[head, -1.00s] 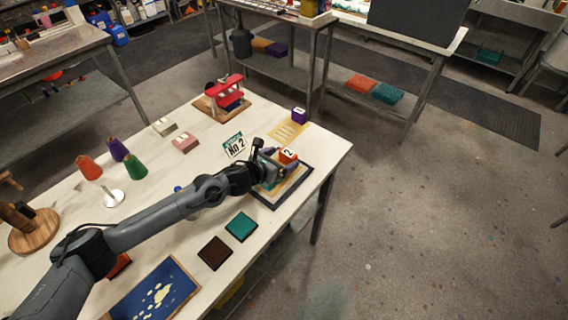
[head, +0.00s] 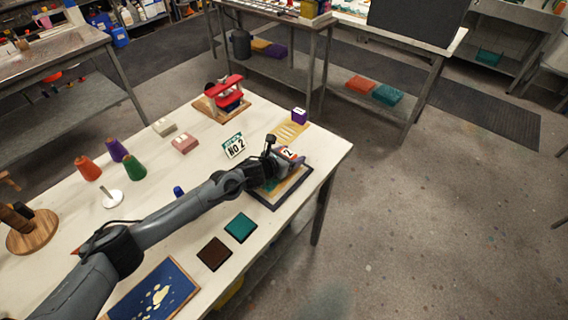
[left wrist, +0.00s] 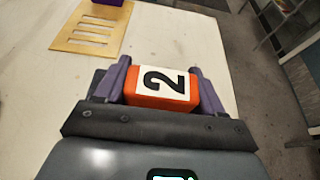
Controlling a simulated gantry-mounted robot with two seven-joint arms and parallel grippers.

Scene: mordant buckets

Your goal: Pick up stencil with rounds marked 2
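An orange block with a white label marked 2 (head: 289,154) is between the fingers of my left gripper (left wrist: 160,85). In the left wrist view both purple finger pads lie against the sides of the orange block (left wrist: 146,98), so the gripper looks shut on it. The block is over a dark-framed board (head: 300,190) near the table's right end. Any stencil sheet with rounds below the block is hidden by my gripper. Whether the block is clear of the board cannot be told. My right gripper is not in view.
A tan slotted stencil (head: 290,133) with a purple block (head: 299,115) lies just behind. A teal pad (head: 241,227) and a brown pad (head: 214,253) lie in front. Bare tabletop (head: 205,160) shows at the middle.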

